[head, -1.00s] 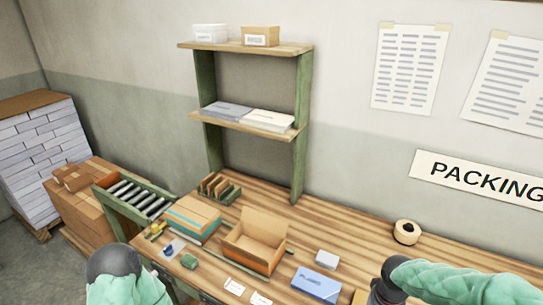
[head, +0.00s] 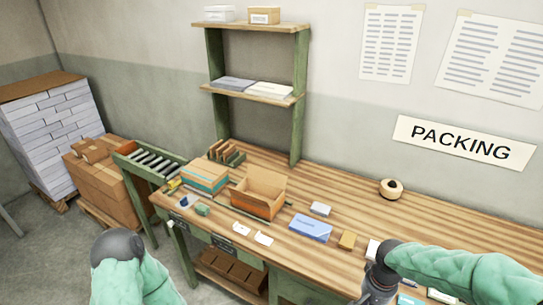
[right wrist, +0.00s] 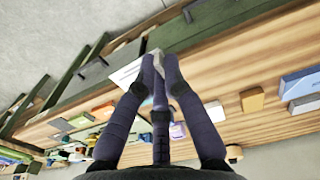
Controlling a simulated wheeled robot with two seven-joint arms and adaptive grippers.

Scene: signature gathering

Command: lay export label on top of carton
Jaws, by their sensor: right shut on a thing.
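My right gripper (right wrist: 158,62) has its fingertips together in the right wrist view. A white card (right wrist: 127,74) shows beside the tips and appears pinched there; its print is not readable. In the head view the right gripper (head: 378,284) is dark, at the bottom edge, its tips cut off or hidden. An open cardboard carton (head: 257,203) stands on the bench left of it. A closed carton with a teal band (head: 204,178) stands farther left. Two white labels (head: 241,229) (head: 264,239) lie near the front edge. My left gripper is not in view; only its arm shows.
A blue box (head: 310,228), a small white box (head: 320,208) and a tan block (head: 347,240) lie between the open carton and my right arm. A tape roll (head: 391,187) is at the back. A green shelf (head: 298,110) stands behind.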

